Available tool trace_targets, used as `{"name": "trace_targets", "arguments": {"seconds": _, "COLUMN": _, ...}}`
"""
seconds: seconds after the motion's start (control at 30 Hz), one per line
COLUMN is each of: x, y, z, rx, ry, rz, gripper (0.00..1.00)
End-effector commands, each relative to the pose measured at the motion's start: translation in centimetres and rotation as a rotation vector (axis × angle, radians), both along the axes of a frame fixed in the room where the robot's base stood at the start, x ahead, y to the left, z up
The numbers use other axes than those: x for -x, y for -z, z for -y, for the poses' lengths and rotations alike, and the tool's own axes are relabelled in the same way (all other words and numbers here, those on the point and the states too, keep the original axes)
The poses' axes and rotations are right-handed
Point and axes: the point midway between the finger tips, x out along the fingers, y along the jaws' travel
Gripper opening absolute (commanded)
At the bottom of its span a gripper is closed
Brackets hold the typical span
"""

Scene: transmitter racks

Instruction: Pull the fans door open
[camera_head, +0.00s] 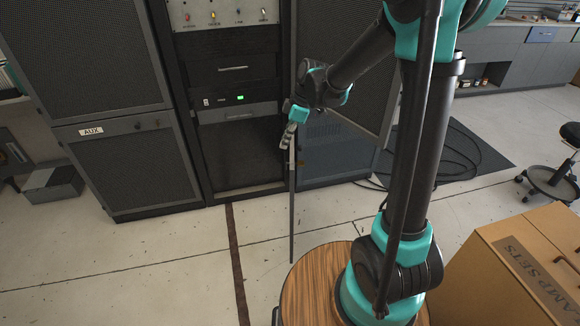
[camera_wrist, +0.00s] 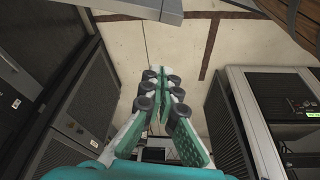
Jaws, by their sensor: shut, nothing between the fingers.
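In the head view a thin grey door edge (camera_head: 291,215) stands out from the racks toward me, almost edge-on. It looks like a door swung well open. I see no readable fans label, so I cannot be sure it is the fans door. My gripper (camera_head: 284,146) points down near the top of this edge; whether it touches cannot be told. In the wrist view my gripper (camera_wrist: 158,78) is shut and empty, with floor beyond its fingertips. A dark mesh panel (camera_wrist: 230,120) stands to its right there, apart from the fingers.
The AUX door (camera_head: 130,165) is closed on the left. The middle rack (camera_head: 235,150) shows a green light. A slanted mesh door (camera_head: 360,60) hangs at the right. A carton (camera_head: 525,265) stands at the front right, cables (camera_head: 455,160) lie behind. The floor at front left is clear.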

Motion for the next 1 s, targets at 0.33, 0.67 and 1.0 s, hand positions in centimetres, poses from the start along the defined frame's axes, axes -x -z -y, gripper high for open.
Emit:
{"name": "trace_targets", "arguments": {"seconds": 0.33, "x": 0.0, "y": 3.8, "z": -1.5, "rx": 0.000, "ry": -0.002, "rz": 0.005, "gripper": 0.00}}
{"name": "trace_targets", "arguments": {"seconds": 0.67, "x": 0.1, "y": 9.3, "z": -3.4, "rx": 0.001, "ry": -0.003, "rz": 0.004, "gripper": 0.00}}
{"name": "trace_targets", "arguments": {"seconds": 1.0, "x": 0.1, "y": 9.3, "z": 0.3, "rx": 0.000, "ry": 0.000, "rz": 0.003, "gripper": 0.00}}
